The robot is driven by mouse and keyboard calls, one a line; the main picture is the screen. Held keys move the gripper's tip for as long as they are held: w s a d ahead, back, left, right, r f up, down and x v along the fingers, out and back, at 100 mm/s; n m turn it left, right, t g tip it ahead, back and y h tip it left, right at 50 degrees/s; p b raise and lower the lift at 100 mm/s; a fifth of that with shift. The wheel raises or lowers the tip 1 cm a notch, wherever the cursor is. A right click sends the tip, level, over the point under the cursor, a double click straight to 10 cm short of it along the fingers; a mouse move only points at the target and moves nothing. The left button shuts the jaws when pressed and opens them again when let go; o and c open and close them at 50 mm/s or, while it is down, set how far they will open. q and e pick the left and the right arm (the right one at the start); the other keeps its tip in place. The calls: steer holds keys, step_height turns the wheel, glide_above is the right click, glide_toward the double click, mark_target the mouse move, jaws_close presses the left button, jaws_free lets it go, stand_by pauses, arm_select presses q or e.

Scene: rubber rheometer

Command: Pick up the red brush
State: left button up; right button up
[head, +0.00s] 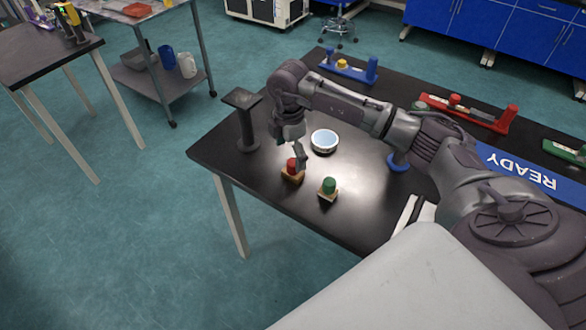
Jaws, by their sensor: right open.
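The red brush (292,168), with a red top on a tan base, stands upright on the black table (275,200) near its left front part. My right gripper (294,150) is just above and behind it, pointing down, with a finger close beside the red top. Its jaws are open, and I cannot tell if they touch the brush. My left gripper is not in view.
A similar green brush (329,187) stands close at the right. A white and blue bowl (324,141) is behind. A black stand (244,120) rises at the left table edge. Blue (348,69) and red (470,112) fixtures stand farther back.

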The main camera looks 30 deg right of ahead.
mark_target(293, 169)
steer(key=shift+f, duration=0.75)
steer(key=f, duration=0.1)
steer(key=f+p, duration=0.1)
steer(key=f, duration=0.2)
steer(key=shift+s+d+f, duration=0.15)
steer(key=shift+d, duration=0.15)
steer(key=shift+f, duration=0.5)
steer(key=c, duration=1.2)
steer(key=shift+r, duration=0.1)
